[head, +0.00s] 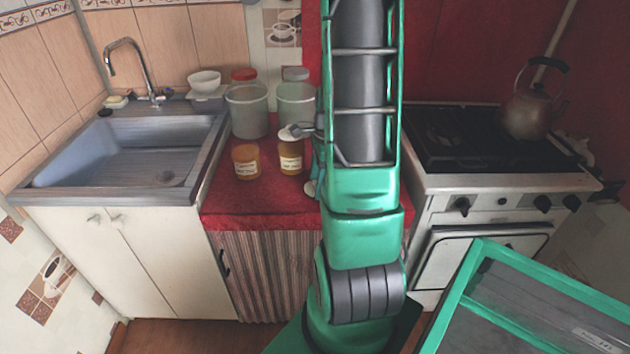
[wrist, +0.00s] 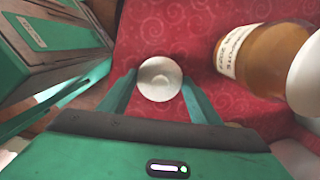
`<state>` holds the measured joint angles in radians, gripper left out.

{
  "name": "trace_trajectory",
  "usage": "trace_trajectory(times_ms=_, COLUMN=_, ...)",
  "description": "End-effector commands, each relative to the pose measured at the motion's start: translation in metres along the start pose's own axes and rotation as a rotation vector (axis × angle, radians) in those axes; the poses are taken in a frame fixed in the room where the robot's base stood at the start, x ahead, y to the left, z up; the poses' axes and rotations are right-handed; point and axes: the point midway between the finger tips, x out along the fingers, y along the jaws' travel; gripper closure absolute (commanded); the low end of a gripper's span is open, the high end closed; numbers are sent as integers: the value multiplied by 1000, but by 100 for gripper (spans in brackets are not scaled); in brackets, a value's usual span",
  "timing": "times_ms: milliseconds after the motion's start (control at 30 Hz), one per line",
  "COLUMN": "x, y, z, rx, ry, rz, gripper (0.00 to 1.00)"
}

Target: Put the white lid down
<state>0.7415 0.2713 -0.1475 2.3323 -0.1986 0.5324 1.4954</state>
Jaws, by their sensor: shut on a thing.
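The white lid (wrist: 160,78) is a small round disc between the two fingertips of my gripper (wrist: 160,88) in the wrist view. The gripper is shut on it, over the red patterned cloth. I cannot tell whether the lid touches the cloth. In the head view my arm hides most of the gripper. A small white piece, apparently this lid (head: 310,188), shows at the arm's left edge, low by the counter. A labelled amber jar (wrist: 262,60) with a white top stands to the right in the wrist view; it appears to be the capped jar (head: 290,157) in the head view.
A second amber jar (head: 246,163) stands left of the capped one on the red cloth (head: 255,208). Two pale canisters (head: 247,110) stand behind. The sink (head: 125,150) is left; the stove with a kettle (head: 530,110) is right. Bare cloth lies around the lid.

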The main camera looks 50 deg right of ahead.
Motion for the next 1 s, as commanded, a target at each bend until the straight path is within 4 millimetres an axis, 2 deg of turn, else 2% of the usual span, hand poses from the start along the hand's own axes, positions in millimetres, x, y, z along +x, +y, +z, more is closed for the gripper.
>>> trace_trajectory(times_ms=67, x=2, y=0, z=0, rx=0, ry=0, rz=1, gripper=64)
trace_trajectory(times_ms=100, x=2, y=0, z=0, rx=0, ry=0, rz=1, gripper=40)
trace_trajectory(times_ms=167, x=2, y=0, z=0, rx=-1, ry=0, rz=1, gripper=26)
trace_trajectory(times_ms=200, x=2, y=0, z=0, rx=-1, ry=0, rz=1, gripper=24)
trace_trajectory(times_ms=567, x=-3, y=0, z=1, rx=-1, ry=0, rz=-1, gripper=24)
trace_trajectory(times_ms=767, x=-31, y=-1, z=1, rx=-2, ry=0, rz=-4, gripper=24)
trace_trajectory(times_ms=1000, x=-80, y=-1, z=1, rx=-1, ry=0, rz=-5, gripper=24)
